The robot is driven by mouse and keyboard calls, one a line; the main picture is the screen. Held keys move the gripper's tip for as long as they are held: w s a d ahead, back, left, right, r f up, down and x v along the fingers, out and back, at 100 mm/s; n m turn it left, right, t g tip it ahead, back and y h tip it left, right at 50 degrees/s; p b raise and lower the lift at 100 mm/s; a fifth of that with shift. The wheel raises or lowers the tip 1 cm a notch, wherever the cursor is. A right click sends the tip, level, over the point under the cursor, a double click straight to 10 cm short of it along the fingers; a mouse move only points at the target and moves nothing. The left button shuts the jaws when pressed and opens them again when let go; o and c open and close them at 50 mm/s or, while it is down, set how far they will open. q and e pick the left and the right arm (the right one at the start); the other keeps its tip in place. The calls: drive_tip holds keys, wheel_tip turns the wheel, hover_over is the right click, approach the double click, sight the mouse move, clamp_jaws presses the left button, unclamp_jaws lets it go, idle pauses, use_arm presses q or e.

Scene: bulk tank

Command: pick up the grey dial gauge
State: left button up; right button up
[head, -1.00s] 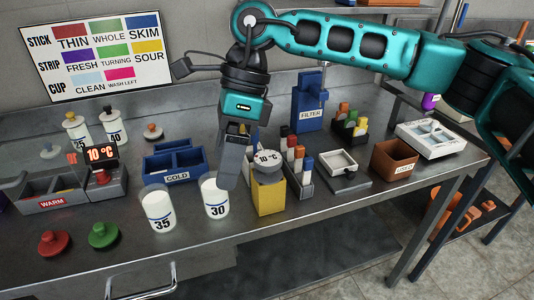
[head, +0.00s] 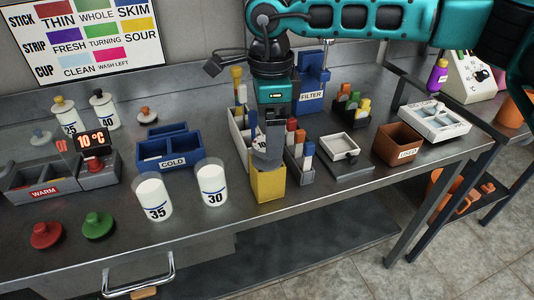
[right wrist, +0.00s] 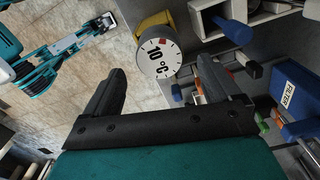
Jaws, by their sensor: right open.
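Cups marked 35 (head: 153,196) and 30 (head: 212,183) stand left of the yellow block. A rack of coloured sticks (head: 299,160) is close on its right. The blue COLD box (head: 168,154) and blue FILTER stand (head: 311,92) are behind. Bare bench lies in front.

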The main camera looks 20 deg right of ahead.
sight(267, 168)
wheel_tip(267, 168, down, 4)
drive_tip(key=shift+a+f, duration=0.1)
drive_tip(key=shift+f, duration=0.1)
drive_tip(key=shift+c, duration=0.3)
drive_tip(key=c, duration=1)
drive_tip(key=shift+r, duration=0.1)
